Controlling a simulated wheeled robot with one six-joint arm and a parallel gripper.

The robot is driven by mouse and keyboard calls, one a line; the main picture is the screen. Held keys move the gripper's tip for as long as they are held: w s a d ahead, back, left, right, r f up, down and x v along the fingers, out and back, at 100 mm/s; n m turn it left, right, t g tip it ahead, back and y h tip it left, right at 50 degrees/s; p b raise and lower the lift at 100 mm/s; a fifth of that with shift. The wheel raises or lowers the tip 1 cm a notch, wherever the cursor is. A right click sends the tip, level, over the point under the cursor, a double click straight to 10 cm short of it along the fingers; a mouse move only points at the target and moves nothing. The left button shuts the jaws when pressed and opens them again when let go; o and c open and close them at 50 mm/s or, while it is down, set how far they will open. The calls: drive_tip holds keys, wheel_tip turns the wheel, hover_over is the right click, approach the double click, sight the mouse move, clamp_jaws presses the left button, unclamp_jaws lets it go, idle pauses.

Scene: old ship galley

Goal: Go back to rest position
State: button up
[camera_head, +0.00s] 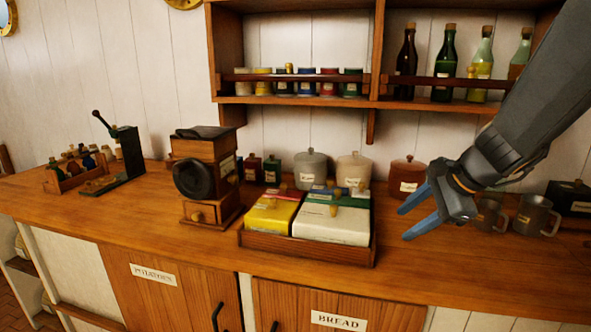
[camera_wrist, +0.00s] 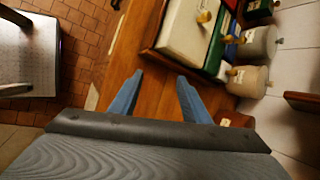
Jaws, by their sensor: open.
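My gripper (camera_head: 412,215) hangs above the right part of the wooden counter (camera_head: 455,265), to the right of a wooden tray of packages. Its two blue fingers are apart and nothing is between them. In the wrist view, my gripper (camera_wrist: 155,92) is open over bare wood, with the tray's edge just beyond the fingertips. My arm comes in from the upper right in the head view and hides part of the wall and shelf.
The tray (camera_head: 300,249) holds yellow, white and green packages. A coffee grinder (camera_head: 205,175) stands left of it. Metal mugs (camera_head: 537,215) stand right of my gripper, close by. Canisters (camera_head: 311,170) line the back. A bottle shelf (camera_head: 440,104) hangs above. The front counter is clear.

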drive_tip(key=s+a+f+n+g+h, duration=0.2)
drive_tip(key=s+a+f+n, duration=0.1)
drive_tip(key=s+f+n, duration=0.3)
drive_tip(key=s+a+f+n+g+h, duration=0.2)
drive_tip(key=s+f+n, duration=0.5)
drive_tip(key=s+n, duration=0.4)
drive_tip(key=shift+s+a+n+g, duration=0.15)
drive_tip(key=shift+a+n+g, duration=0.15)
drive_tip(key=shift+a+g, duration=0.4)
